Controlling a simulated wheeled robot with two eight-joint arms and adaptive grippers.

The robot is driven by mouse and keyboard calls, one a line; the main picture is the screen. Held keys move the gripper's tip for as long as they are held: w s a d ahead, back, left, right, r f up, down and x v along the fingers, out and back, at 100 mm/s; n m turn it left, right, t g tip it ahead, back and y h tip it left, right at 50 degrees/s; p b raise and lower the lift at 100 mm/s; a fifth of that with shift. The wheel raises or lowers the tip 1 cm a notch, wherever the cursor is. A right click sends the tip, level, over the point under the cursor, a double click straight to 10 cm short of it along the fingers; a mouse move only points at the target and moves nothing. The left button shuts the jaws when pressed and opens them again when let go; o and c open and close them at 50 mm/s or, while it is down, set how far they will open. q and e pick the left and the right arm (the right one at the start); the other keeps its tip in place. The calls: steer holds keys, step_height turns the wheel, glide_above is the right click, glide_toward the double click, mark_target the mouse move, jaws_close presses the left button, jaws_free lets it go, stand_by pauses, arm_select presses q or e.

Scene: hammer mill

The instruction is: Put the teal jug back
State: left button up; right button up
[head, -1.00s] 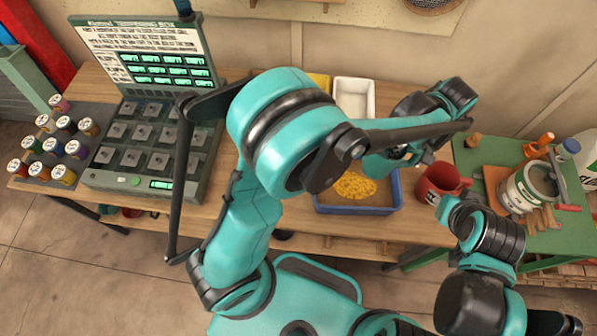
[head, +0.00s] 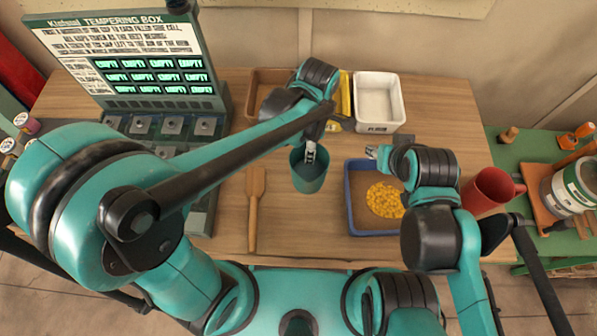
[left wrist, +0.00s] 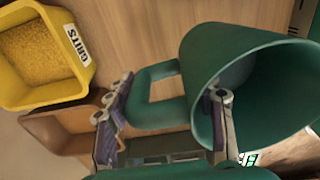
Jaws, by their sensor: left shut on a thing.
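The teal jug (head: 309,179) is held over the middle of the wooden table, between a wooden paddle and the blue tray. My left gripper (head: 311,150) is shut on it at its rim and handle side. In the left wrist view the jug (left wrist: 240,75) lies tilted in the picture with its mouth showing. One finger reaches inside the mouth and the other is past the handle. I see no contents in the visible part of its inside. My right gripper (head: 376,153) is over the far edge of the blue tray; its finger opening is too small to tell.
The blue tray (head: 352,212) holds yellow grains. A wooden paddle (head: 253,215) lies left of the jug. A brown box (head: 262,90), a yellow GRITS bin (left wrist: 79,22) and a white bin (head: 366,113) stand at the back. The tempering box (head: 130,60) is left, a red mug (head: 487,190) right.

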arm_select(q)
step_height(320, 180, down, 8)
steer(key=b, duration=0.3)
steer(key=shift+d, duration=0.1)
steer(key=shift+f, duration=0.1)
steer(key=o, duration=1.4)
